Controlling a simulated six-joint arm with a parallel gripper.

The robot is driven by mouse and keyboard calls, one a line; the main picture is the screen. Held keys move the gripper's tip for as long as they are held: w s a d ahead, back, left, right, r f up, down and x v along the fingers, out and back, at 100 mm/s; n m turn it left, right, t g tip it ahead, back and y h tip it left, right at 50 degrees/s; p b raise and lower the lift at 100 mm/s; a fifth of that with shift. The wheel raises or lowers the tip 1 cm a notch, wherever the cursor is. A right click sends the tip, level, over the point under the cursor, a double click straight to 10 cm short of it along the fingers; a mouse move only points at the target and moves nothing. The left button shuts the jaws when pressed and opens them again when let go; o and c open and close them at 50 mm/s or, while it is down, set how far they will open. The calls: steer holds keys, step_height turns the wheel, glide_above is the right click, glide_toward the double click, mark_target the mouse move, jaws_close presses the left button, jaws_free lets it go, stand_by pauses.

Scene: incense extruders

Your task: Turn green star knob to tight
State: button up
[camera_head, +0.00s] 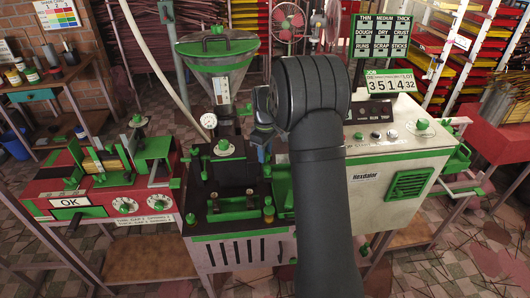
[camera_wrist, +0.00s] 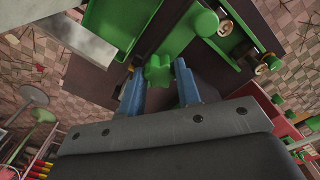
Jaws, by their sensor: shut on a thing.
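The green star knob (camera_wrist: 158,73) shows in the wrist view between the two blue fingers of my gripper (camera_wrist: 159,80). The gripper is shut on it, one finger on each side. In the head view my gripper (camera_head: 264,152) points down at the dark top of the middle machine. There my arm and fingers hide the held knob, and I cannot make out how far it is turned.
The middle machine (camera_head: 246,246) carries a funnel hopper (camera_head: 218,62) and a pressure gauge (camera_head: 208,121) close left of my gripper. A white cabinet (camera_head: 425,175) stands right of my arm. A red bench with an OK sign (camera_head: 72,201) stands at left.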

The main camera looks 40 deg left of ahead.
steer(key=m, duration=0.9)
steer(key=shift+m, duration=0.3)
steer(key=m, duration=0.4)
steer(key=shift+m, duration=2.8)
steer(key=o, duration=1)
step_height(320, 180, up, 18)
steer(key=shift+f, duration=0.25)
